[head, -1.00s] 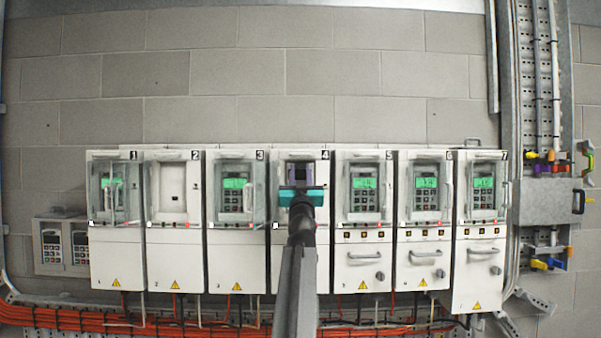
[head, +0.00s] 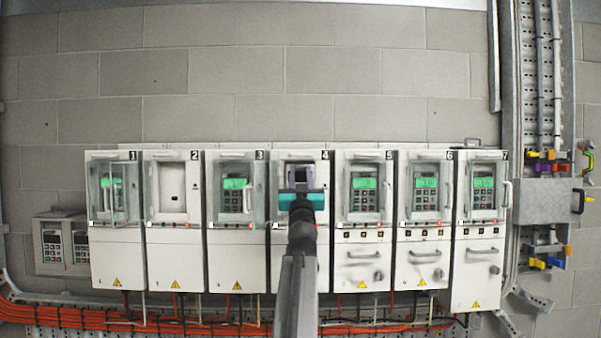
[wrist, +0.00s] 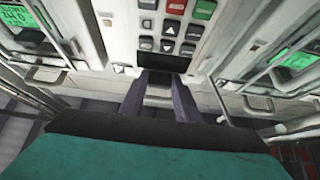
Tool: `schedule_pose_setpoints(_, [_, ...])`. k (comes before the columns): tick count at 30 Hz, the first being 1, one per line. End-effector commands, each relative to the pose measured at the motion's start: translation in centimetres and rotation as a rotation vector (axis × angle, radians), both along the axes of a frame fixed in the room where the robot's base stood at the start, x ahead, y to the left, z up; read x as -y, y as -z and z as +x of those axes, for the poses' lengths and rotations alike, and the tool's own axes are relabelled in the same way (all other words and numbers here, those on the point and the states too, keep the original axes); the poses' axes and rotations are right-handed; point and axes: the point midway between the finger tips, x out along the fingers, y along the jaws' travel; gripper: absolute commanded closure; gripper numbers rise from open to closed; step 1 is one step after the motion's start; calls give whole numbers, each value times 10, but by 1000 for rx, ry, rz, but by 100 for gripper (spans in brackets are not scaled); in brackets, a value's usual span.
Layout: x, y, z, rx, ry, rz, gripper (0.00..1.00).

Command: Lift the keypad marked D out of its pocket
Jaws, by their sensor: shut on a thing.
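My gripper (head: 301,177) is at the front of cabinet 4 (head: 300,262), its purple fingers pointing at the cabinet's upper recess. In the wrist view the fingers (wrist: 160,92) are shut on the lower end of a light grey keypad (wrist: 200,22), which has red, green and grey buttons. In the head view the gripper hides most of this keypad. No letter D is readable, and I cannot tell how far the keypad sits in its pocket.
Cabinets 3 (head: 236,265) and 5 (head: 364,270) stand close on either side, with clear doors and handles. Cabinet 2 has an empty-looking recess (head: 172,190). Two keypads (head: 66,246) sit in a holder at lower left. Orange cables (head: 100,318) run below.

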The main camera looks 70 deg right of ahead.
Motion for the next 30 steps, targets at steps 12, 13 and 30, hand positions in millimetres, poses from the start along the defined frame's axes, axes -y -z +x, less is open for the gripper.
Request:
schedule_pose_setpoints(12, [-22, 0, -8, -1, 0, -2, 90])
schedule_pose_setpoints(13, [-24, 0, -9, -1, 0, -2, 90])
schedule_pose_setpoints(30, [-51, 0, -20, -1, 0, -1, 90])
